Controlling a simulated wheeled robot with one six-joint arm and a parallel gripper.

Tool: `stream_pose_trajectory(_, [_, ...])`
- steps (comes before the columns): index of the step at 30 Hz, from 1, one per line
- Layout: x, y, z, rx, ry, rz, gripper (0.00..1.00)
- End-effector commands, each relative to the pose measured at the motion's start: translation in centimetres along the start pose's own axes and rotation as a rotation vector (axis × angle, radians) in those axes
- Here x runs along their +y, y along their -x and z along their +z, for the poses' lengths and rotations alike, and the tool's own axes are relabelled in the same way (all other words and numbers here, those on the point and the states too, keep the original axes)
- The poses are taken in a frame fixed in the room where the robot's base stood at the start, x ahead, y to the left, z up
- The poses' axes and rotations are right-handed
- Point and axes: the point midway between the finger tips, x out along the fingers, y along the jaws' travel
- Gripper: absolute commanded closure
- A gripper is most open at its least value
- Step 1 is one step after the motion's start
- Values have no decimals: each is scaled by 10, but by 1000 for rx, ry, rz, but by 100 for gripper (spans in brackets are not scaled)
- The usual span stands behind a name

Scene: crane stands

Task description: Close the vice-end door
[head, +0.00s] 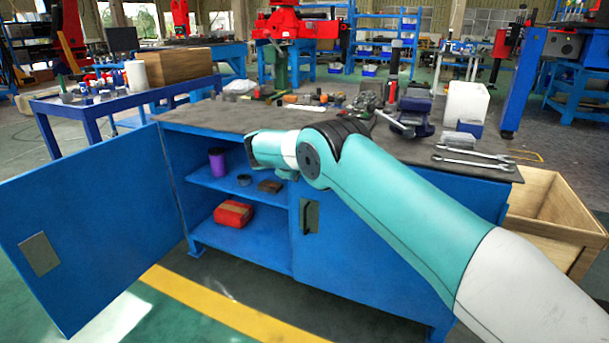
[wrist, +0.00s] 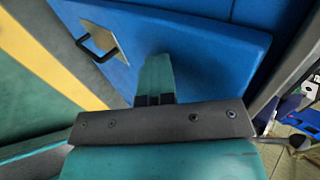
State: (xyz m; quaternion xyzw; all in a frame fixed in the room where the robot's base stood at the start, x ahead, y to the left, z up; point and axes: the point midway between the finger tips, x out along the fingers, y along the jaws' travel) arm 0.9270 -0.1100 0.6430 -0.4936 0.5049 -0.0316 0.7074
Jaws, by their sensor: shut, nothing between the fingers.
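The vice-end door (head: 345,250) is the right-hand blue door of the bench, below the vice (head: 415,108). In the head view it lies flush or almost flush with the front; I cannot tell whether a small gap remains. Its handle (head: 309,215) is near its left edge. In the wrist view the door (wrist: 205,55) fills the upper middle, with its handle plate (wrist: 103,40) at upper left. My gripper (wrist: 156,62) is shut and empty, in front of the door panel; contact is unclear. In the head view my arm hides the door's upper part.
The other door (head: 95,225) stands wide open at left, exposing shelves with a purple cup (head: 217,161) and a red box (head: 233,214). Tools lie on the bench top (head: 215,115). A wooden crate (head: 555,210) stands at the right end. Floor in front is clear.

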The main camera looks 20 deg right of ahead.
Motion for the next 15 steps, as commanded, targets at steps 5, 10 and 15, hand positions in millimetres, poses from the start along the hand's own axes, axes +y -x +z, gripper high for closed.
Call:
stream_pose_trajectory(5, [25, 35, 12, -2, 13, 13, 100])
stream_pose_trajectory(10, [24, 82, 12, -3, 17, 14, 100])
stream_pose_trajectory(15, [27, 113, 12, -2, 19, 15, 100])
